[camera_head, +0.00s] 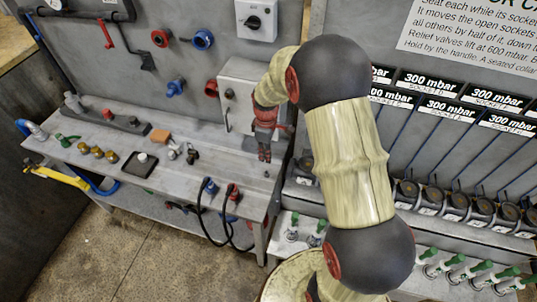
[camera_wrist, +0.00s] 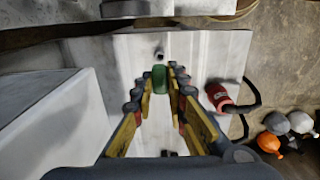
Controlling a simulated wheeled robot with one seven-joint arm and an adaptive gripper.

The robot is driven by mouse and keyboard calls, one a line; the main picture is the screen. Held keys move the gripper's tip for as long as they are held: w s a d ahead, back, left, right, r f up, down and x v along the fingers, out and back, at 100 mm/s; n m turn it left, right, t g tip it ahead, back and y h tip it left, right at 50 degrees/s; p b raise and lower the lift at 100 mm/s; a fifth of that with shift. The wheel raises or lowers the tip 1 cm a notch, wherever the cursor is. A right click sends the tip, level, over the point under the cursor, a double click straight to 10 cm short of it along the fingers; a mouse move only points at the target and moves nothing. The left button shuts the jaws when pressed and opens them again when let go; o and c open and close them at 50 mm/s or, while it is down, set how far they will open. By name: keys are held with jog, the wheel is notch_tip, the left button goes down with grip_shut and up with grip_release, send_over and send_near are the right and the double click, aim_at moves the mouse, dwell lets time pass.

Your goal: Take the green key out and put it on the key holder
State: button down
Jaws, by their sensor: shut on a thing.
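My gripper (camera_head: 264,155) hangs over the right end of the grey workbench (camera_head: 205,160), in front of a grey wall box (camera_head: 238,85). In the wrist view its two fingers (camera_wrist: 160,78) close around a small green piece (camera_wrist: 159,77), which I take to be the green key. Most of the key is hidden by the fingers, and I cannot see it in the head view. A small dark peg or hole (camera_wrist: 160,53) shows on the bench surface just beyond the fingertips. I cannot tell which item is the key holder.
A red plug (camera_wrist: 220,97) with a black cable is right of my fingers; it also hangs at the bench front (camera_head: 232,192). A black tray (camera_head: 139,165) and brass fittings (camera_head: 97,151) stand further left. Relief valves (camera_head: 460,200) line the rack at right.

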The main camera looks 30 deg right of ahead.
jog(key=shift+f+b, duration=1.55)
jog(key=shift+f, duration=1.35)
jog(key=shift+f+b, duration=0.55)
jog(key=shift+f, duration=1.15)
dwell(1.1)
jog(key=c, duration=1.7)
grip_release()
jog(key=shift+c, duration=0.3)
jog(key=shift+r+p, duration=2.25)
jog(key=shift+r, duration=1.3)
